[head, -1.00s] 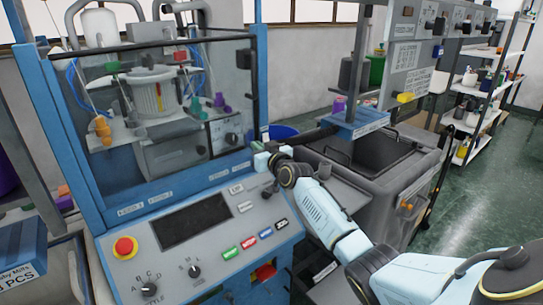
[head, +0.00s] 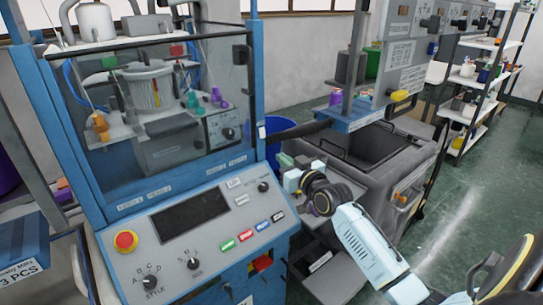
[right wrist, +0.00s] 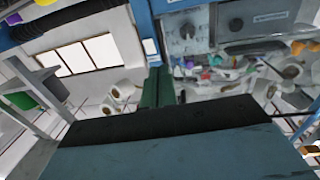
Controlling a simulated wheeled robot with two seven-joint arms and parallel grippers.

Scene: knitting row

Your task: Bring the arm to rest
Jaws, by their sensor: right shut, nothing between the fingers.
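My right gripper (head: 288,165) is at the end of my right arm, which comes in from the lower right in the head view. It is beside the right edge of the blue knitting machine's control panel (head: 185,260), and small and partly hidden by its own wrist. It is shut and empty. In the right wrist view a broad dark block fills the lower middle, with the machine's blue frame (right wrist: 230,52) beyond it. My left gripper is not in view.
The blue machine has a clear-fronted cabinet (head: 165,115), a red stop button (head: 126,241) and coloured buttons. A grey machine with an open bin (head: 375,145) stands right of my wrist. Shelves (head: 485,85) stand at the back right. Green floor (head: 460,200) is free at right.

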